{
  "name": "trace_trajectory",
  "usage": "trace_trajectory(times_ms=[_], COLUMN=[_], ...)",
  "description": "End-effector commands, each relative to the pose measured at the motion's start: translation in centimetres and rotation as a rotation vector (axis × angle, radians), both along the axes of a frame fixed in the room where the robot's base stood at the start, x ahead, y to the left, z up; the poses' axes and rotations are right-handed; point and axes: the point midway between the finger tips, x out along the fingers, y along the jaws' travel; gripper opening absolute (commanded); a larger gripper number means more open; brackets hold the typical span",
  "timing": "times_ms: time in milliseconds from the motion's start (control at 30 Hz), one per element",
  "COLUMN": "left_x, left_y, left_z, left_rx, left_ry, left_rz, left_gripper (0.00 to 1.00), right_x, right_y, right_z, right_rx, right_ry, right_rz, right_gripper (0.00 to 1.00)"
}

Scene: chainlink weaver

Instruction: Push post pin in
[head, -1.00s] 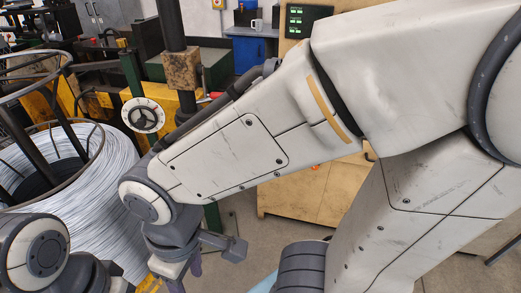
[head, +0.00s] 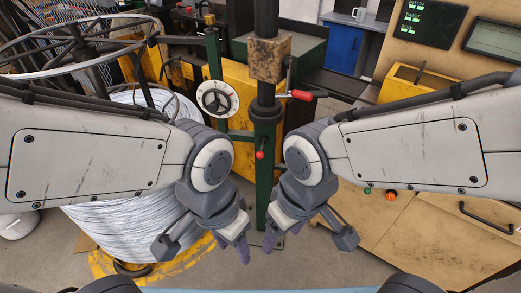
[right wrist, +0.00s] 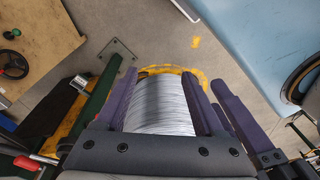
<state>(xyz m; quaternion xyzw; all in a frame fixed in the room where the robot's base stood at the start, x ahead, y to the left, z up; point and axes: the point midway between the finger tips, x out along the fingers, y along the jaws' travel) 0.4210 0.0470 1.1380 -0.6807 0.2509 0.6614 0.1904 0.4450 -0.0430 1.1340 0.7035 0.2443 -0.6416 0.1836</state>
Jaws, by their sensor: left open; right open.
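A small red-knobbed pin (head: 260,155), which looks like the post pin, sticks out of the green post (head: 263,185) in the head view. My left gripper (head: 233,245) hangs below and left of the pin, open and empty. My right gripper (head: 283,236) hangs below and right of it, also open and empty. Neither touches the pin. In the right wrist view, my right gripper's purple fingers (right wrist: 158,95) are spread, with the wire coil behind them. The green post (right wrist: 97,102) shows to their left. How deep the pin sits cannot be told.
A large white wire coil (head: 130,225) stands at left under a metal ring frame. A handwheel (head: 217,98) and a red-handled lever (head: 303,95) flank the upper post. A tan cabinet (head: 440,235) with green and orange buttons is at right.

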Motion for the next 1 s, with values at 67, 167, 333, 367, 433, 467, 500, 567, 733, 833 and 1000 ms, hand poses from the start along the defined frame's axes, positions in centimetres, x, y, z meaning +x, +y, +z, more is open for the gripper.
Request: trace_trajectory(times_ms=[67,167,333,367,433,467,500,567,733,833,1000], left_x=[0.0,0.0,-0.1,-0.1,0.0,0.0,0.0,0.0,0.0,0.0,0.0], left_y=[0.0,0.0,0.0,0.0,0.0,0.0,0.0,0.0,0.0,0.0,0.0], left_z=[-1.8,-3.8,-7.4,-8.0,-9.4,-10.0,-10.8,-12.0,-15.0,-16.2,-17.2], left_rx=[0.000,0.001,0.001,0.001,0.001,0.001,0.001,0.001,0.001,0.001,0.001], left_ry=[0.000,0.001,0.001,0.001,0.001,0.001,0.001,0.001,0.001,0.001,0.001], left_rz=[0.000,0.000,-0.001,-0.001,-0.001,-0.001,-0.001,-0.001,-0.001,-0.002,-0.002], left_gripper=[0.50,0.50,0.50,0.50,0.50,0.50,0.50,0.50,0.50,0.50,0.50], right_x=[3.4,9.6,20.8,22.6,26.2,27.7,29.4,31.7,35.5,36.1,36.1], right_y=[0.4,1.7,3.6,3.7,4.0,3.9,3.9,3.7,2.1,0.9,-0.7], right_z=[-2.6,-6.0,-11.8,-12.8,-15.1,-16.1,-17.4,-19.4,-24.1,-25.9,-27.2], right_rx=[0.018,0.061,0.171,0.194,0.251,0.277,0.313,0.373,0.548,0.639,0.740], right_ry=[-0.071,-0.209,-0.476,-0.521,-0.623,-0.665,-0.722,-0.803,-1.012,-1.108,-1.212], right_rz=[-0.030,-0.050,-0.056,-0.056,-0.050,-0.049,-0.047,-0.045,-0.053,-0.068,-0.090], right_gripper=[0.70,0.70,0.70,0.70,0.70,0.70,0.70,0.70,0.70,0.70,0.70])
